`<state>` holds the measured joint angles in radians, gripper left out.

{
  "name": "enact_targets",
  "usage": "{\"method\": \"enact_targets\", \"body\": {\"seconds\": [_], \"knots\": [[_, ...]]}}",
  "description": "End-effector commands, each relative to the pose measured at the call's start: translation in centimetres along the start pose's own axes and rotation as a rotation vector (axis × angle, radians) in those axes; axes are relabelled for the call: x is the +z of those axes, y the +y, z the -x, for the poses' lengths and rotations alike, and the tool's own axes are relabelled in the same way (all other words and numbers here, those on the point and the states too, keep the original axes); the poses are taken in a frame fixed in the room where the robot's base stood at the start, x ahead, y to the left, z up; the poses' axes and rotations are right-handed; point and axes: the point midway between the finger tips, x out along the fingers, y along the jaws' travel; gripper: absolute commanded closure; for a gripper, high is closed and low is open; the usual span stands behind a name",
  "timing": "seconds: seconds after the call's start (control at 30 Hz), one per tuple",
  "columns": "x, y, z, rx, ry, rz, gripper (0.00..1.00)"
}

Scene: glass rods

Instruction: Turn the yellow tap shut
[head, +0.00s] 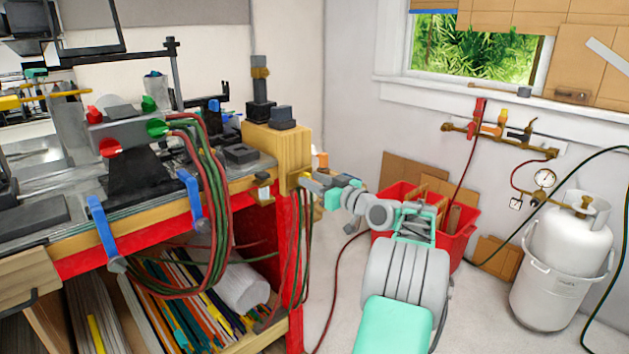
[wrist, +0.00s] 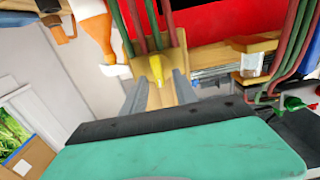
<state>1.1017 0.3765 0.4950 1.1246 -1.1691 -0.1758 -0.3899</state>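The yellow tap (wrist: 156,68) is on a wooden block (wrist: 168,90) in the wrist view, with red and green hoses running up beside it. My gripper (wrist: 161,75) is open, with one grey finger on each side of the tap's lower end. Gaps show between the tap and both fingers. In the head view my gripper (head: 308,182) reaches the bench's right corner, where a small yellow piece of the tap (head: 304,175) shows. The fingertips are small there, and contact cannot be told.
Red and green hoses (head: 215,185) hang along the workbench, and more hang by the corner. A red bin (head: 460,236) stands behind my arm. A white gas cylinder (head: 571,235) stands at the right. Wall valves (head: 500,128) are beneath the window.

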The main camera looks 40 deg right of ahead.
Motion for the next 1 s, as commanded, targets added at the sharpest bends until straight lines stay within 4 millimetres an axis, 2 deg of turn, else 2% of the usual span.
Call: {"method": "enact_targets", "body": {"seconds": [0.27, 0.7, 1.0], "knots": [[-0.03, 0.11, -0.44, 0.003, 0.0, 0.0, 0.65], [-0.02, 0.21, -0.33, 0.004, -0.001, 0.0, 1.0], [-0.01, 0.22, -0.32, 0.005, -0.001, 0.0, 1.0]]}}
